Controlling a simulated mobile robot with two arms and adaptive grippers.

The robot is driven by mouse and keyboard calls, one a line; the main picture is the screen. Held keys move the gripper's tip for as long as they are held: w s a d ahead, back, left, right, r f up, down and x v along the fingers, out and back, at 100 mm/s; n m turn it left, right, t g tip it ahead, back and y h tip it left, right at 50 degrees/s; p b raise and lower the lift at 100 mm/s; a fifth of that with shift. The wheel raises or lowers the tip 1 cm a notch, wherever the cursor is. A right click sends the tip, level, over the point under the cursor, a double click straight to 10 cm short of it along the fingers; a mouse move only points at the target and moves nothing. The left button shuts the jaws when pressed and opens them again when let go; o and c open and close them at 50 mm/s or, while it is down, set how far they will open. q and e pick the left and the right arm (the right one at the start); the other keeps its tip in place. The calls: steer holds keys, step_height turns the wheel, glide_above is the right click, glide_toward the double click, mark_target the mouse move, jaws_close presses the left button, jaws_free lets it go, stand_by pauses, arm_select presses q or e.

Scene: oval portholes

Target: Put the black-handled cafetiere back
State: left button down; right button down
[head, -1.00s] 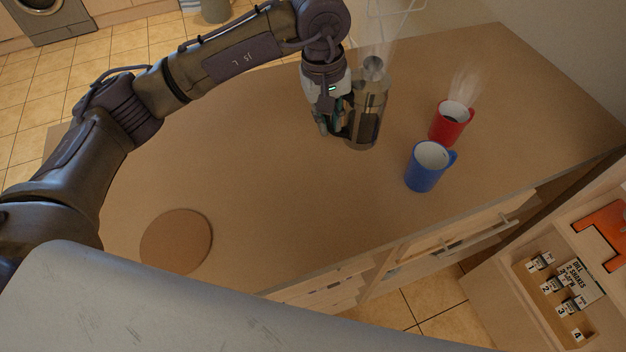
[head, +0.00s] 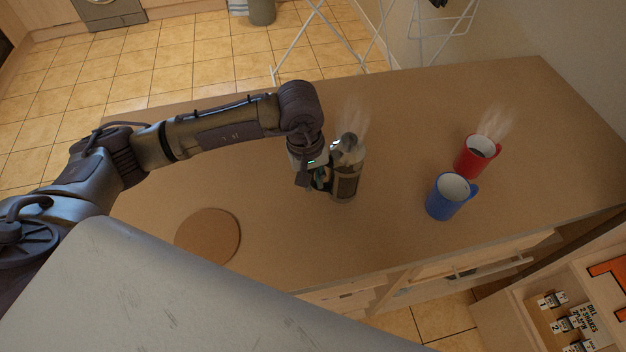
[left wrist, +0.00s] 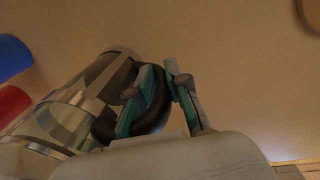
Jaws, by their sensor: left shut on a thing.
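The black-handled cafetiere (head: 346,172), a glass and metal pot with steam above it, is near the middle of the worktop in the head view. My left gripper (head: 319,180) is at its left side, shut on the black handle. In the left wrist view the cafetiere (left wrist: 62,112) fills the left side, and the teal-padded fingers of my left gripper (left wrist: 152,98) are on its dark curved handle. I cannot tell whether its base touches the worktop. A round brown mat (head: 208,237) lies bare to the lower left. My right gripper is not in view.
A blue mug (head: 446,200) and a steaming red mug (head: 474,160) stand on the worktop (head: 285,235) to the right. The worktop between cafetiere and mat is clear. A white drying rack (head: 325,38) stands beyond the far edge. An open drawer (head: 575,310) is at lower right.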

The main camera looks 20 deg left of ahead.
arm_select(q)
steer(key=shift+d+f+p, duration=0.1)
steer(key=shift+f+p, duration=0.25)
steer(key=shift+f, duration=0.8)
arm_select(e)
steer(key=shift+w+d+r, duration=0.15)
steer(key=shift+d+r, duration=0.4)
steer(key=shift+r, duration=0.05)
arm_select(q)
steer(key=shift+f+b, duration=0.2)
steer(key=shift+b, duration=0.1)
steer(key=c, duration=1.1)
jaws_free()
steer(key=shift+r, duration=0.1)
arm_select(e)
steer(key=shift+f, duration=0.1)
